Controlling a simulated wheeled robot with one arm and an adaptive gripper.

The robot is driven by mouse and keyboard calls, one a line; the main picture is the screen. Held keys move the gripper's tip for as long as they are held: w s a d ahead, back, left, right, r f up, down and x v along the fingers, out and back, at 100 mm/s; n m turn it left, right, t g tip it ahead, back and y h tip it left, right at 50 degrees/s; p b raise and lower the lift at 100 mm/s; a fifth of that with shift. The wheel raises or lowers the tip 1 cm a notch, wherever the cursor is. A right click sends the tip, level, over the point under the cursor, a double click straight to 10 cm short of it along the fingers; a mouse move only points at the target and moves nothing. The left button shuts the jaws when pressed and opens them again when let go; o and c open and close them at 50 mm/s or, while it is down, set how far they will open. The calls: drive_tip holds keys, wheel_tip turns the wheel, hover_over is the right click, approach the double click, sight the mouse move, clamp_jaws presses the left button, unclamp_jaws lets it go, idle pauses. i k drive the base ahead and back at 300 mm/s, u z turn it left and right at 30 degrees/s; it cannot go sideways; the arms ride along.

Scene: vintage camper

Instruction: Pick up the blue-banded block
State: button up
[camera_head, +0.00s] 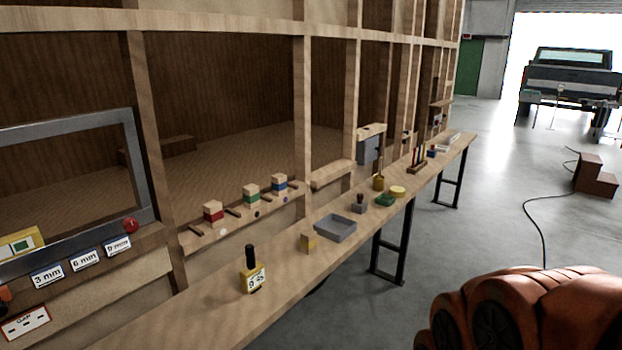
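The blue-banded block (279,184) is a small pale wooden block with a blue band. It stands on a narrow wooden ledge (222,229) along the wall frame. It is the farthest of three similar blocks in a row there. The green-banded block (251,193) stands nearer, and the red-banded block (213,211) nearest. Short dark strips lie on the ledge between the blocks. Nothing touches the blue-banded block as far as I can see. My gripper is not in view.
Below the ledge runs a long wooden bench (200,318). Upright posts (302,120) flank the ledge. Grey floor (480,220) is open at right.

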sight(279, 181)
drive_tip(key=i, duration=0.75)
drive_tip(key=u, duration=0.65)
drive_tip(key=i, duration=0.55)
drive_tip(key=u, duration=0.45)
